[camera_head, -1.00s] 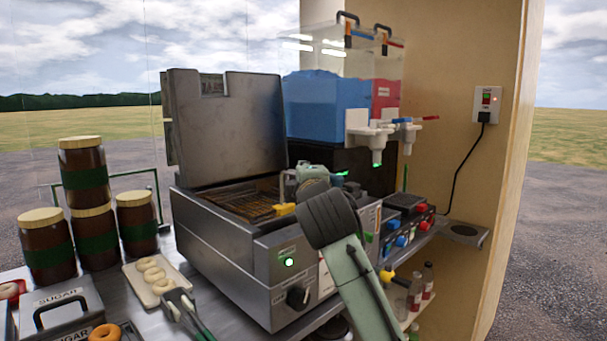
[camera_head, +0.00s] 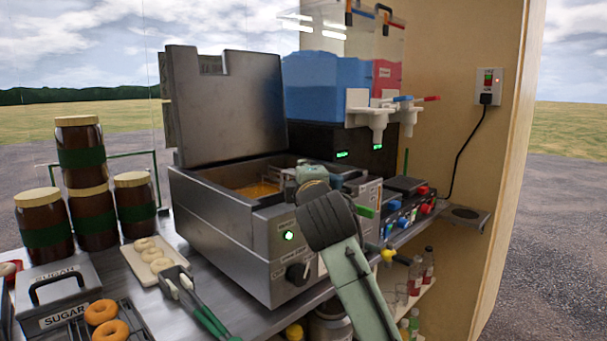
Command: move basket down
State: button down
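The metal fryer (camera_head: 225,245) stands on the counter with its lid (camera_head: 228,105) raised and a green light lit on its front. Inside its open well, the orange-yellow oil or basket area (camera_head: 258,190) shows low down. My gripper (camera_head: 300,187) is at the right front edge of the fryer's well, low over the rim. My wrist hides its fingertips, so their opening and any hold on the handle cannot be seen.
Blue and red drink tanks (camera_head: 325,85) stand behind.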

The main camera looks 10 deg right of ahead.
jog(key=shift+r, duration=0.1)
jog(key=c, duration=1.3)
grip_release()
jog(key=s, duration=1.2)
jog(key=shift+d, duration=0.1)
